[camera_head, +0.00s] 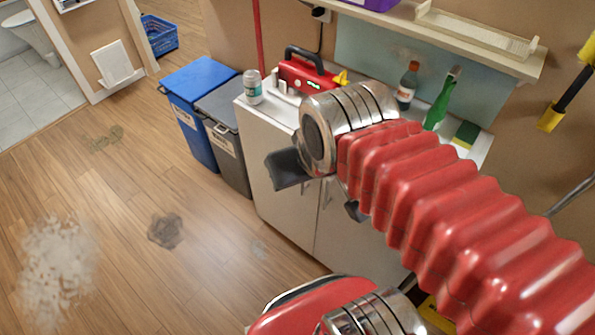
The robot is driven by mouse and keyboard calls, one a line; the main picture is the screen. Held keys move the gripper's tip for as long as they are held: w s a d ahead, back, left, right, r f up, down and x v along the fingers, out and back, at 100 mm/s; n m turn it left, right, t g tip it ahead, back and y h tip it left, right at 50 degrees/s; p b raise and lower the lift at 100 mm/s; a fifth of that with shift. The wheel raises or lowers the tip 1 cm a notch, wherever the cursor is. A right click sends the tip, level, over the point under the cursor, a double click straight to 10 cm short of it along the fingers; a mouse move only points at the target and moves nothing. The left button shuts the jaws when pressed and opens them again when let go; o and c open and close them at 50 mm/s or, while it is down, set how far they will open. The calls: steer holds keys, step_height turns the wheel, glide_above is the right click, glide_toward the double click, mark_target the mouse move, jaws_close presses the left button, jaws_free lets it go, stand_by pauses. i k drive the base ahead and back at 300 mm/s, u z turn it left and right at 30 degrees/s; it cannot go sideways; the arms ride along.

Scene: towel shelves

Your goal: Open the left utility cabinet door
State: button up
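The pale grey utility cabinet stands at the centre right, under a wall shelf. Its left door (280,215) looks closed, flush with the right door (347,240) at a dark vertical seam. A thin handle (326,193) shows near the seam, partly behind my arm. My gripper (318,197) is in front of the upper part of the doors. Its two dark fingers are spread wide apart, with cabinet front visible between them and nothing held. Whether a finger touches the door or handle I cannot tell. My red arm hides much of the right door and cabinet top.
A blue bin (193,125) and a dark grey bin (228,145) stand left of the cabinet. The wooden floor (130,210) in front is free, with stains.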

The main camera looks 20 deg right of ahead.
mark_target(293, 211)
steer(key=u, duration=1.7)
steer(key=i, duration=0.45)
